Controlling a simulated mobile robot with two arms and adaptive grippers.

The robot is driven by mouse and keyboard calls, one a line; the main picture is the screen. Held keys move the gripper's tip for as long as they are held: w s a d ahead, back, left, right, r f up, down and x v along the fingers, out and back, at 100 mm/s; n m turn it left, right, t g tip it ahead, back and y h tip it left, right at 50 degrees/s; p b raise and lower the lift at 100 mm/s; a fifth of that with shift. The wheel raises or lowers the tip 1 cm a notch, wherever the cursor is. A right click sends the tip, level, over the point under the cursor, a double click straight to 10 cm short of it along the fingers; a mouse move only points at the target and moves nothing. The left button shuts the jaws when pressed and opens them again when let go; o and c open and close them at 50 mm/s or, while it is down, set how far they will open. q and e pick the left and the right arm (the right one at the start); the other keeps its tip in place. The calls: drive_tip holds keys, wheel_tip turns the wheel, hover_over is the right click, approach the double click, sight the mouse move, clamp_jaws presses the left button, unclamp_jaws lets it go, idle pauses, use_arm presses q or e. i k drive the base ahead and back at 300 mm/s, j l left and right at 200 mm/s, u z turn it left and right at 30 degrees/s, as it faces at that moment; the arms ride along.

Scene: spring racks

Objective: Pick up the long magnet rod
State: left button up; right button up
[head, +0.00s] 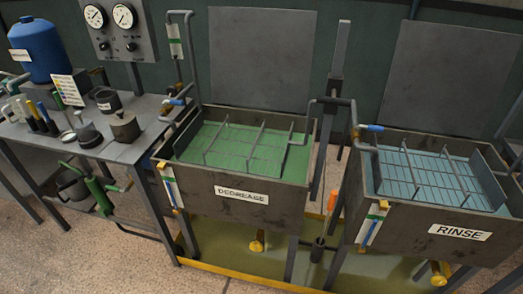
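A thin rod with an orange handle (332,200) stands between the two tanks, its lower end in a small dark holder (318,243) near the floor. It looks like the long magnet rod, though its tip is hidden. The rod leans slightly, handle to the right. Neither of my grippers is in view.
The DEGREASE tank (195,186) with green liquid is left of the rod; the RINSE tank (415,232) with blue liquid is right. A yellow-edged tray (215,279) lies beneath. A bench (150,106) at left carries a blue jug (42,50), pots and several handled tools.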

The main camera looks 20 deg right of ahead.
sight(333, 195)
drive_tip(key=z, duration=1.2)
